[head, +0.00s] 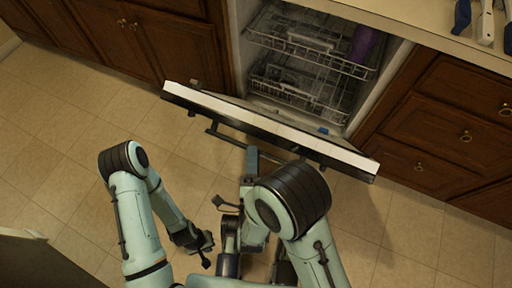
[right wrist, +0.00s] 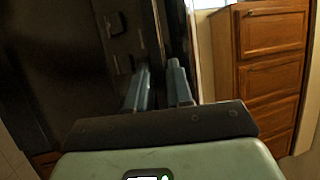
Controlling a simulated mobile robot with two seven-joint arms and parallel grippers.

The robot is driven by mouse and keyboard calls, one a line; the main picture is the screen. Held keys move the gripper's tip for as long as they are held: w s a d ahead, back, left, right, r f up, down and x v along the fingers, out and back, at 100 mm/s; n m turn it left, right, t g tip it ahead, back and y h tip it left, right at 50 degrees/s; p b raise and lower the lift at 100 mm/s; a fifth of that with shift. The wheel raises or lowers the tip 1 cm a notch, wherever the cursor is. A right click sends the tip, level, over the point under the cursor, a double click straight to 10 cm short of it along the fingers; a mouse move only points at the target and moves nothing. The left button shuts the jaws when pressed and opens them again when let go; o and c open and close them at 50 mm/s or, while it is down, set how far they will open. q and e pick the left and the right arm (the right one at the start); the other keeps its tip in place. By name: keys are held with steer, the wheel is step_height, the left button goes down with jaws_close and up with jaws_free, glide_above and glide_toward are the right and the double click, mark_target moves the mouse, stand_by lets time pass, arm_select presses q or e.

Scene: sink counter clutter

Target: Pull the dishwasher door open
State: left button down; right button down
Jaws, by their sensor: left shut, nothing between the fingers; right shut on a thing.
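The dishwasher door (head: 270,122) is partly open and tilted outward, its light top edge slanting across the middle of the head view. A dark bar handle (head: 228,137) runs along its outer face. My right gripper (head: 251,154) is at this handle and shut on it; my arm hides part of the grip. In the right wrist view its two fingers (right wrist: 160,85) point at the dark door front (right wrist: 60,60). My left gripper (head: 207,246) is shut and empty, low over the floor, apart from the door.
Wire racks (head: 308,50) with a purple item (head: 363,43) stand inside the dishwasher. Wooden cabinets (head: 165,40) and drawers (head: 440,125) flank it. Utensils (head: 486,22) lie on the counter (head: 425,15). The tiled floor (head: 60,130) at left is clear.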

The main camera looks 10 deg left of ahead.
arm_select(q)
steer(key=shift+s, duration=0.1)
arm_select(e)
steer(key=shift+w+d+f, duration=0.15)
steer(key=shift+d+f, duration=0.1)
steer(key=shift+f, duration=0.15)
steer(key=c, duration=1.4)
jaws_free()
steer(key=o, duration=0.3)
steer(key=shift+w, duration=0.15)
steer(key=shift+a, duration=0.1)
steer(key=shift+r, duration=0.15)
steer(key=shift+a, duration=0.1)
